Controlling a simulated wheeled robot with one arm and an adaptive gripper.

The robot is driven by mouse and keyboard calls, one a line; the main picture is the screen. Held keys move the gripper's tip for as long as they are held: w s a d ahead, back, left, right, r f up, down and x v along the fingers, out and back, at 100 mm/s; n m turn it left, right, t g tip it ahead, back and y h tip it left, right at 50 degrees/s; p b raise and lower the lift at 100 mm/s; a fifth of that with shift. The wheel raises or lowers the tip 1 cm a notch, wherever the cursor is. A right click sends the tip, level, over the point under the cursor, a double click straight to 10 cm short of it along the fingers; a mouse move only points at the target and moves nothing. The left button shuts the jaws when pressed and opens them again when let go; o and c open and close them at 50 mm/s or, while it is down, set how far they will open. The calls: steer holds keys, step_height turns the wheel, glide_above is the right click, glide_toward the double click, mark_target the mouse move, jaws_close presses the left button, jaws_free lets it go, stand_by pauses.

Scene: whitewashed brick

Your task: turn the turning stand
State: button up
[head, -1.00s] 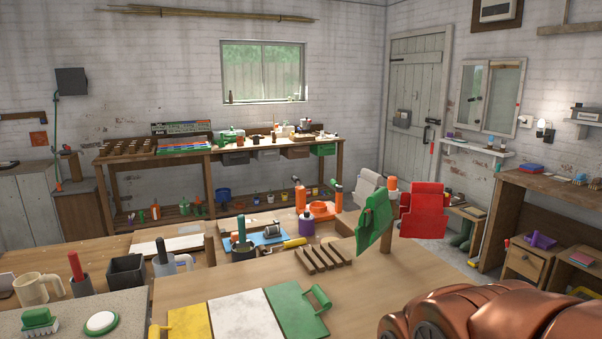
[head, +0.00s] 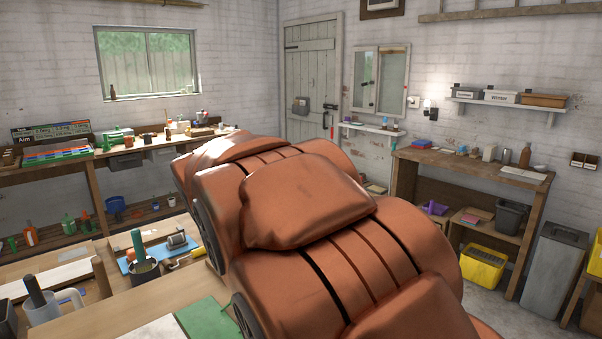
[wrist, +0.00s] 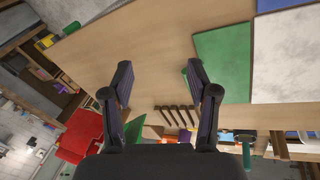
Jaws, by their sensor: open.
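The turning stand shows in the wrist view as a red panel (wrist: 82,137) and a green panel (wrist: 134,130) at lower left, partly covered by my gripper. Its post is hidden there. In the head view my copper-coloured arm covers the place where the stand was seen. My gripper (wrist: 158,72) is open and empty over the wooden table top, its two dark fingers apart. The panels lie below and left of the fingers in the wrist picture, and I see no contact with them.
A green board (wrist: 222,58) and a white board (wrist: 286,55) lie flat on the table. A slatted wooden rack (wrist: 178,115) lies near the right finger. The table (wrist: 150,30) is bare between the fingers. A pot with a green-handled tool (head: 143,268) stands left of my arm.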

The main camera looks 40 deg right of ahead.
steer(key=w+d+r+m+t+h+b, duration=0.1)
steer(key=w+d+r+m+h+b, duration=0.1)
steer(key=w+d, duration=0.7)
steer(key=w+d+r+m+t+h+b, duration=0.1)
steer(key=w+d+r+m+h, duration=0.3)
steer(key=w+d, duration=0.6)
steer(key=w+d+r+m+t+h+b, duration=0.1)
steer(key=w+d+r+m+h+b, duration=0.2)
steer(key=w+d+r, duration=0.3)
steer(key=shift+w+d+r+m, duration=0.15)
steer(key=shift+w+d+m, duration=0.15)
steer(key=shift+w+d, duration=1)
steer(key=shift+w+d+r+m, duration=0.1)
steer(key=shift+w+d+m, duration=0.2)
steer(key=shift+w+d, duration=0.9)
steer(key=shift+m, duration=0.3)
steer(key=shift+s+d+r+p+x, duration=0.15)
steer(key=shift+p+x, duration=0.35)
steer(key=shift+x, duration=1.05)
steer(key=shift+s+d+r+p+x, duration=0.15)
steer(key=shift+p+x, duration=0.4)
steer(key=shift+x, duration=1)
steer(key=shift+s+d+r+p+x, duration=0.15)
steer(key=shift+p+x, duration=0.35)
steer(key=shift+x, duration=1.05)
steer(key=shift+w+a, duration=0.1)
steer(key=shift+a, duration=0.1)
jaws_close()
